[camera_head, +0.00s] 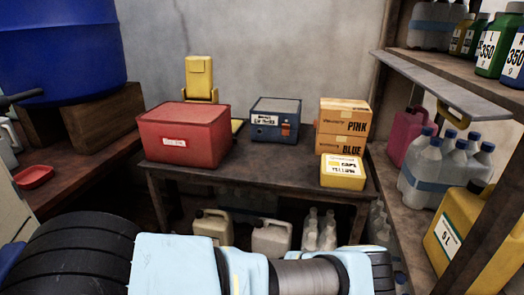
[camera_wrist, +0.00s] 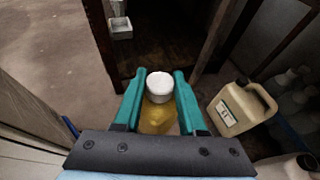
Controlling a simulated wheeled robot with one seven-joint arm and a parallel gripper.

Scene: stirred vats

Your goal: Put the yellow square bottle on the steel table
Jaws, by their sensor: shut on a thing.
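My gripper (camera_wrist: 159,76) is shut on a yellow bottle (camera_wrist: 157,117) with a white cap. Its teal fingers lie on either side of the bottle just below the cap. The bottle's lower part is hidden by the gripper's dark palm, so I cannot tell whether its body is square. In the head view my arm crosses the bottom, and neither gripper nor bottle shows there. A dark table (camera_head: 258,183) stands against the back wall; I cannot tell whether it is the steel one.
The dark table carries a red box (camera_head: 184,136), a blue box (camera_head: 275,120) and stacked cartons (camera_head: 345,113) with a yellow box (camera_head: 342,172) in front. Its front middle is bare. Canisters stand beneath it. A beige canister (camera_wrist: 238,108) stands right of my gripper. Shelves (camera_head: 443,79) flank the right.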

